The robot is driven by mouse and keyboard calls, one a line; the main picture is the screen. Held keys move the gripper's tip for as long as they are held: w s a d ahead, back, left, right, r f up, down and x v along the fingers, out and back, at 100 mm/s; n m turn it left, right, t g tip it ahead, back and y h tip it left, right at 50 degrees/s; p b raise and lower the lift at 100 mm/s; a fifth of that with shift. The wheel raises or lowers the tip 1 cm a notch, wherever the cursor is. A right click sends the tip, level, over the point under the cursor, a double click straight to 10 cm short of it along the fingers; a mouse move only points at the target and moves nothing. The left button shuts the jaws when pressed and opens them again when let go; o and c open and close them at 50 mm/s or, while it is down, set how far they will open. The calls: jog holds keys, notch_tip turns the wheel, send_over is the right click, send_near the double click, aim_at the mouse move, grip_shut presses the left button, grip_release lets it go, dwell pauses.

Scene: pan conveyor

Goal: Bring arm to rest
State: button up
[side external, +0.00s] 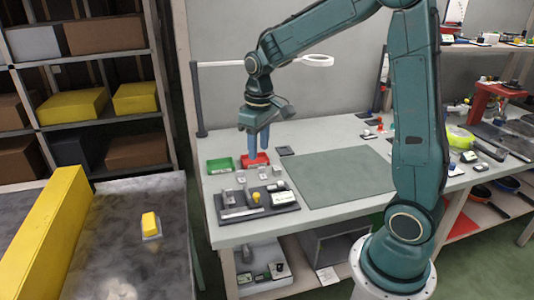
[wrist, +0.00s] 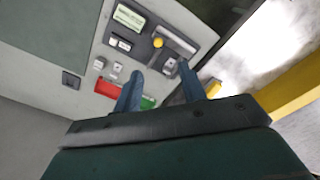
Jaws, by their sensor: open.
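My gripper (side external: 258,150) hangs from my teal arm over the left end of the light worktable (side external: 228,236). Its two blue fingers point down and stand apart, with nothing between them. In the wrist view my gripper (wrist: 168,92) shows both fingers spread. Below and beside it are a green tray (side external: 220,166) and a red tray (side external: 256,159), partly hidden by the fingers. I cannot tell the exact height of the fingertips above the trays.
A dark fixture board (side external: 232,216) with metal parts and a yellow knob (side external: 256,197) lies at the table's front left. A grey-green mat (side external: 335,178) is bare. A conveyor (side external: 100,240) with a yellow-topped block (side external: 150,224) runs at left.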

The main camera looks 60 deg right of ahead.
jog(key=s+a+r+t, duration=0.2)
jog(key=s+a+r, duration=0.2)
jog(key=s, duration=0.5)
jog(key=s+a+r+t, duration=0.3)
jog(key=s+a+r, duration=0.2)
jog(key=s, duration=0.5)
